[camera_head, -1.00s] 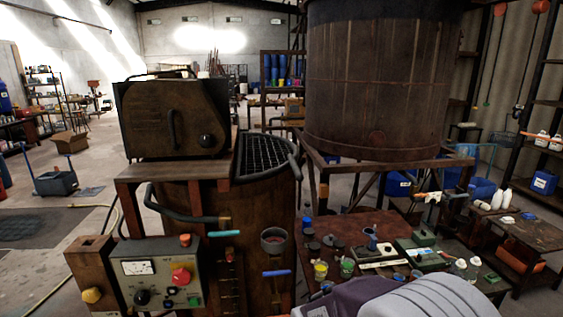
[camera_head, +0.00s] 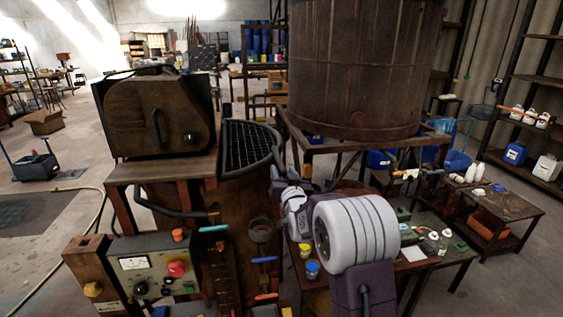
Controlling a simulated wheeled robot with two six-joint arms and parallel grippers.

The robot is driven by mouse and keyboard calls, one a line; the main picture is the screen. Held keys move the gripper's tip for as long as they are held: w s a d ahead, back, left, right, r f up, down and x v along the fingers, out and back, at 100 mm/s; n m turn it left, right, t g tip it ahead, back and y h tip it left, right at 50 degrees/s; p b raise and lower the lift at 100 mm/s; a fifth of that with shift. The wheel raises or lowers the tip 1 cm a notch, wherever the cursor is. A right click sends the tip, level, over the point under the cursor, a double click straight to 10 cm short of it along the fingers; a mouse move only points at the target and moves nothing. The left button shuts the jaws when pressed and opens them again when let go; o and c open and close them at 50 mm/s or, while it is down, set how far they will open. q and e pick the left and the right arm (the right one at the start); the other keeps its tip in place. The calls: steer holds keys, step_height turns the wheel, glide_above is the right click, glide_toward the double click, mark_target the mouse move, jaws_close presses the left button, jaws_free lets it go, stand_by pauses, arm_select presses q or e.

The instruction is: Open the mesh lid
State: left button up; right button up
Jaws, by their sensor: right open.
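The mesh lid (camera_head: 247,143) is a dark grid with a dark curved rim. It lies flat and closed over the half-round top of the brown vat (camera_head: 237,192), beside the boxy brown housing. My right gripper (camera_head: 278,180) is small and dark at the end of my white and purple arm. It is open, close to the lid's right edge and a little below it in the picture. I cannot tell whether its fingers touch the rim. The fingertips are hard to make out against the dark vat. My left gripper is out of view.
A brown housing (camera_head: 158,115) stands left of the lid. A control box (camera_head: 152,273) with a red button is in front. A large wooden tank (camera_head: 362,70) on a frame stands behind right. A cluttered bench (camera_head: 455,252) is at right, partly hidden by my arm.

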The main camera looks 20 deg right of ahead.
steer(key=shift+p+x, duration=0.4)
steer(key=shift+x, duration=0.8)
steer(key=shift+c, duration=1.2)
jaws_close()
